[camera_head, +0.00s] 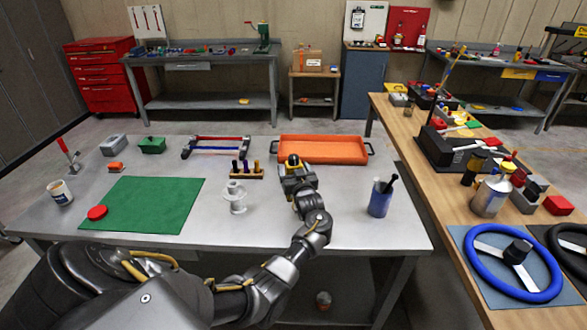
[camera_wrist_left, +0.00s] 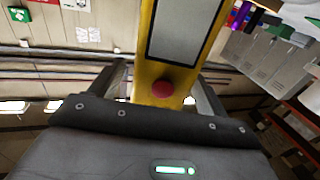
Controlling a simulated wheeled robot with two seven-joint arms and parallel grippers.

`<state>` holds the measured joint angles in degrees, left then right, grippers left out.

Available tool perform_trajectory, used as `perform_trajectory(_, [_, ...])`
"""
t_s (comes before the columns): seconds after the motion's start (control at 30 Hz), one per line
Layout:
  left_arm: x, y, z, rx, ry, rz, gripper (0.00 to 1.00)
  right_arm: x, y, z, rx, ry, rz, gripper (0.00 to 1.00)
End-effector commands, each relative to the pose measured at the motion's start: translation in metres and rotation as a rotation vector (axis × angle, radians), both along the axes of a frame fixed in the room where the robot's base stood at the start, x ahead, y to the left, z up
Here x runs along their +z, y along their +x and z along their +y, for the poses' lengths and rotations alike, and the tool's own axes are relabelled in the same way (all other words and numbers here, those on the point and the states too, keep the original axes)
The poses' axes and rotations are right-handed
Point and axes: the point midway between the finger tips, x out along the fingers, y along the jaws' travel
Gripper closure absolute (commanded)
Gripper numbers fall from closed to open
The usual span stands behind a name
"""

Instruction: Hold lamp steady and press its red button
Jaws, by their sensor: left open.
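The lamp is a yellow body (camera_wrist_left: 147,72) with a framed pale panel, seen close up in the left wrist view. Its red button (camera_wrist_left: 161,88) is on the yellow face below the panel. My left gripper (camera_head: 298,172) is over the grey table. In the left wrist view its fingers (camera_wrist_left: 164,82) are open, one on each side of the lamp. I cannot tell whether they touch it. My right gripper is not in view.
An orange tray (camera_head: 345,150) lies just behind the gripper. A small rack (camera_head: 247,175) and a white spool-like piece (camera_head: 235,203) stand to the left, a blue cup (camera_head: 380,203) to the right. A green mat (camera_head: 150,205) covers the left side. The table's front right is clear.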

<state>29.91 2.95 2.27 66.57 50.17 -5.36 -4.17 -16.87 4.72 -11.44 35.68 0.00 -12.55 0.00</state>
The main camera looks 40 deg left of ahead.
Motion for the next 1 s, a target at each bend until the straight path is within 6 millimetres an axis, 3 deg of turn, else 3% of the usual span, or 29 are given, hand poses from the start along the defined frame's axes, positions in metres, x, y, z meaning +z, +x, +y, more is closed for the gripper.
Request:
perform_trajectory(0.33, [0.0000,0.0019,0.0028,0.000,-0.001,-0.001,0.25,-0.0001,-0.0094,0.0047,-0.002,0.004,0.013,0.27])
perform_trajectory(0.77, [0.0000,0.0018,0.0025,0.000,0.000,0.000,0.81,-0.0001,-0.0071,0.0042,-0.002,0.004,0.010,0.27])
perform_trajectory(1.0, [-0.0001,0.0017,0.0025,0.000,0.000,0.000,0.83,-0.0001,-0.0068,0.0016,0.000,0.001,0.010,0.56])
